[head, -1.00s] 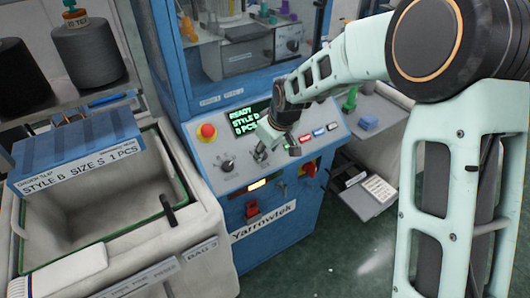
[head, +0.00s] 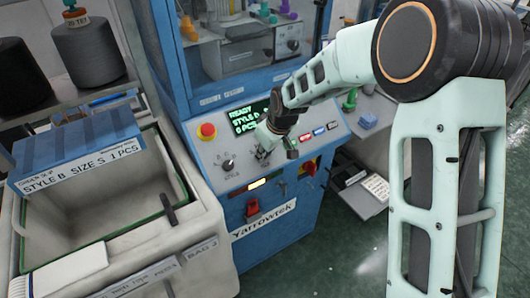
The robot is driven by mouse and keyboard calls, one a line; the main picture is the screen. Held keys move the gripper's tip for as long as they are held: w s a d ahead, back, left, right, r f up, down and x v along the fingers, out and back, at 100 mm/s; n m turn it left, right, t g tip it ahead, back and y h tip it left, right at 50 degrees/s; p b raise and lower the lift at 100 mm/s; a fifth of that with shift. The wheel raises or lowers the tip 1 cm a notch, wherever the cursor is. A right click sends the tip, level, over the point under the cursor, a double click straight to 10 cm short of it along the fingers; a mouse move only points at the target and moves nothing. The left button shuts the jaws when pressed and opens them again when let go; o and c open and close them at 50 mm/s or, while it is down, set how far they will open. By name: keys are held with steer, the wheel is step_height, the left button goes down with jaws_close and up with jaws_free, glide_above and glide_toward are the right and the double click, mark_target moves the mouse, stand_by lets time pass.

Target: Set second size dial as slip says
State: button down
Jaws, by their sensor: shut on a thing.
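The order slip (head: 80,165) on the blue bin front at left reads STYLE B, SIZE S, 1 PCS. The knitting machine's sloped panel (head: 215,150) has a black first dial (head: 228,164) with marks around it. To its right, my gripper (head: 264,152) reaches down to the panel and is shut on the second size dial. The gripper hides nearly all of that dial, so its pointer and marks cannot be read. The display (head: 242,119) shows READY, STYLE B and 0 PCS, its right edge covered by my arm.
A red emergency button (head: 208,130) sits left of the display. Small coloured buttons (head: 319,131) and a red switch (head: 309,167) lie right of my gripper. A red lever switch (head: 253,207) is on the front below. Yarn cones (head: 88,53) stand at upper left.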

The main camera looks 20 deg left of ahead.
steer(key=shift+m, duration=0.3)
steer(key=m+b, duration=0.1)
steer(key=m, duration=0.2)
steer(key=shift+w+d+f+g+y+b, duration=0.1)
steer(key=shift+f+g+y+b, duration=0.05)
steer(key=shift+g+y+b, duration=0.25)
steer(key=shift+m+y+b, duration=0.5)
steer(key=shift+m+b, duration=0.5)
steer(key=shift+m, duration=1.3)
steer(key=shift+g, duration=0.3)
steer(key=c, duration=1.7)
jaws_free()
steer(key=v, duration=1.2)
steer(key=shift+d, duration=0.15)
